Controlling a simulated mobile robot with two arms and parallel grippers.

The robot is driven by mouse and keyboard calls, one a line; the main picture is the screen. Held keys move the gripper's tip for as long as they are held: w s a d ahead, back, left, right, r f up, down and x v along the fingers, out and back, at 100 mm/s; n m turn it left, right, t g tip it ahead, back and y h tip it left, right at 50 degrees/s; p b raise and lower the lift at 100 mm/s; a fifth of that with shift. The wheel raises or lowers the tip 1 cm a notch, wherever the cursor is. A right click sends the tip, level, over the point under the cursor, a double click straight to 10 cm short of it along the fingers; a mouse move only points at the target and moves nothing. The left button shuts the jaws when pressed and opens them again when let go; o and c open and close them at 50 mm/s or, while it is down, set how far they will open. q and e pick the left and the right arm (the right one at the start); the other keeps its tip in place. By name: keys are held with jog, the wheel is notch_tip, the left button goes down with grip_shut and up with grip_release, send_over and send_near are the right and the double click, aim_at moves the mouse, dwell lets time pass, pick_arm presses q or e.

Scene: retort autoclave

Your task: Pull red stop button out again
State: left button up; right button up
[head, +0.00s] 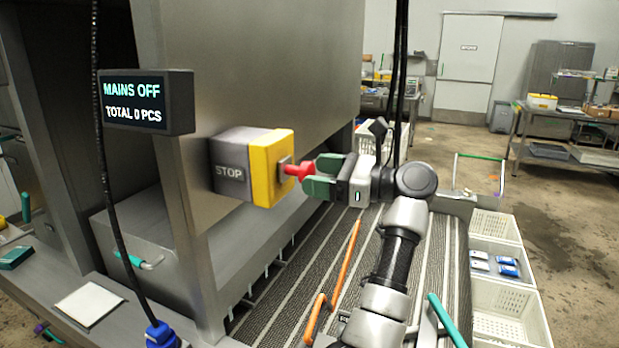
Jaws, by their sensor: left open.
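I cannot tell whether the fingers touch the button. A dark display (147,102) above left of the box reads MAINS OFF and TOTAL 0 PCS. My right gripper is not in view.
A striped mat or conveyor surface (284,313) lies below, with an orange bar (334,282) above it. White crates (497,313) stand at the right, one holding blue and white packs. A black cable (110,200) hangs at the left.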

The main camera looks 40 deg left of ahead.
pick_arm(q)
jog(key=b+v, duration=0.2)
jog(key=v, duration=0.6)
jog(key=shift+d, duration=0.2)
jog(key=shift+w, duration=0.1)
